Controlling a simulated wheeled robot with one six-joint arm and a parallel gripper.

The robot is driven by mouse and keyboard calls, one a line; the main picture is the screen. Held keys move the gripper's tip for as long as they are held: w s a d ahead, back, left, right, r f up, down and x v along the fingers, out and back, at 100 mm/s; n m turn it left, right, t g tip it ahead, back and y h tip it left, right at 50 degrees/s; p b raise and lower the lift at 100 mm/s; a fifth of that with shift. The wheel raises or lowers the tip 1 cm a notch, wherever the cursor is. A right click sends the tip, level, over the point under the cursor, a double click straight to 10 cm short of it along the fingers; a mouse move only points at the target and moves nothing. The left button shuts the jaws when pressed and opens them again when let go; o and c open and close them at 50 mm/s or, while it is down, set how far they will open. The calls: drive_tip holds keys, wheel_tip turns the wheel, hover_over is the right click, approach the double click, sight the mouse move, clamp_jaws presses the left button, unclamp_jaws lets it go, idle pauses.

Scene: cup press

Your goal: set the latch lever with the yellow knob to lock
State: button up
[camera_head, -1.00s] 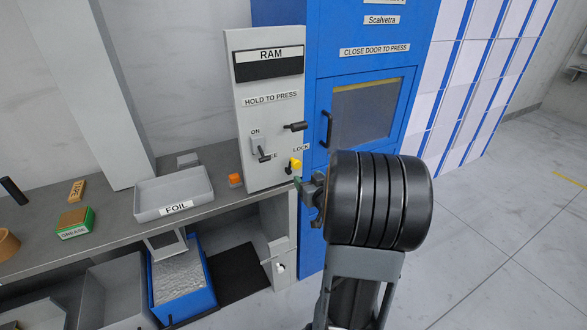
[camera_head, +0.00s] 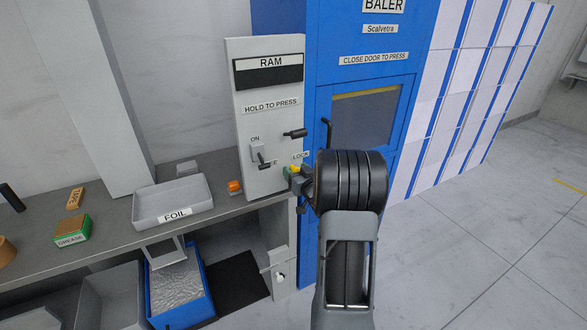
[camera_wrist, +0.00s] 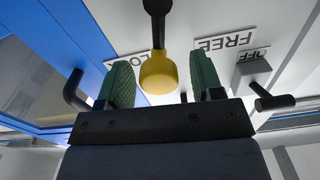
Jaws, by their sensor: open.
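The yellow knob (camera_wrist: 158,74) of the latch lever shows in the wrist view between the two green finger pads of my gripper (camera_wrist: 162,84). The gripper is open, with a gap on each side of the knob. The lever's dark arm (camera_wrist: 158,12) runs to the knob from the top of that view. The LOCK label is partly hidden behind the left finger; the FREE label (camera_wrist: 224,42) is clear. In the head view the knob (camera_head: 290,167) is a small patch on the grey RAM panel (camera_head: 265,120), beside my gripper (camera_head: 293,173) and partly covered by it.
A black-handled switch (camera_head: 260,158) is near the latch on the panel, and a dark lever (camera_head: 295,133) sits above it. The blue baler door's handle (camera_head: 326,135) is close to my wrist.

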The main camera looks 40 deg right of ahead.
drive_tip(key=shift+w+d, duration=0.1)
drive_tip(key=shift+w, duration=0.9)
